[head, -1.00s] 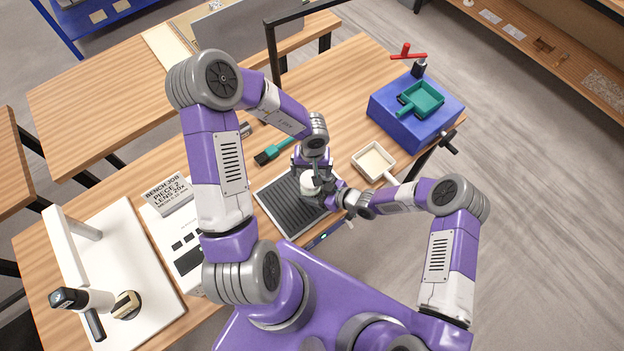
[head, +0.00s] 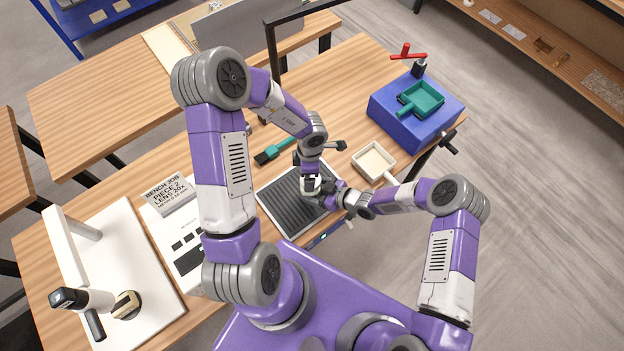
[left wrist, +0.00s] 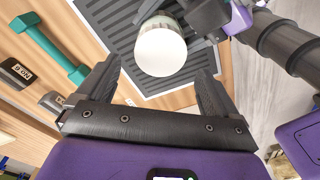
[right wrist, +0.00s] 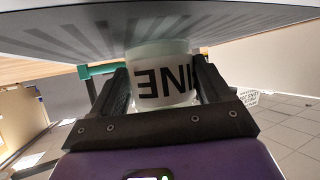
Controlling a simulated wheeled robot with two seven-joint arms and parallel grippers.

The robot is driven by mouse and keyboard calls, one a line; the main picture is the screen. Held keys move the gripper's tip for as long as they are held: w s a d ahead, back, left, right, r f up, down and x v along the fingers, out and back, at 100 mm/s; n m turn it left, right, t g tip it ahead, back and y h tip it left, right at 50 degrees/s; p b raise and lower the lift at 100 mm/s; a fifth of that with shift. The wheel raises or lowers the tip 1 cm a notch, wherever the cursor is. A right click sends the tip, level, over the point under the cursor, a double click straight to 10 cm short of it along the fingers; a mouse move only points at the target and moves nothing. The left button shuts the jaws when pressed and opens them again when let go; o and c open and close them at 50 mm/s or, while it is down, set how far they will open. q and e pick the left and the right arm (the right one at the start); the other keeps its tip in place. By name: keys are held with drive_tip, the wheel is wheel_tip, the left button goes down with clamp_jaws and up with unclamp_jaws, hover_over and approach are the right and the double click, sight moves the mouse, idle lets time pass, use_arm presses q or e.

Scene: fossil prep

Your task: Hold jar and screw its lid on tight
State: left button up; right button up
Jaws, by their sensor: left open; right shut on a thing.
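The jar (right wrist: 163,92) is pale with large black letters, and in the right wrist view it sits between the fingers of my right gripper (right wrist: 160,75). That gripper is shut on the jar's side, low over the ribbed mat. The white round lid (left wrist: 161,52) shows in the left wrist view on top of the jar; how tightly it sits I cannot tell. My left gripper (left wrist: 155,78) points down from above, open, its fingers spread apart with the lid just beyond them. In the head view (head: 311,184) my left gripper largely covers the jar.
The dark ribbed mat (head: 283,208) lies under the jar. A teal-handled brush (head: 273,152) lies behind it, and a cream tray (head: 374,162) stands to the right. A blue box (head: 415,112) bears a teal pan (head: 420,98). A white board (head: 125,250) is at left.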

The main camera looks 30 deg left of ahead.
use_arm(q)
drive_tip(key=shift+f, duration=0.1)
drive_tip(key=shift+f, duration=1.65)
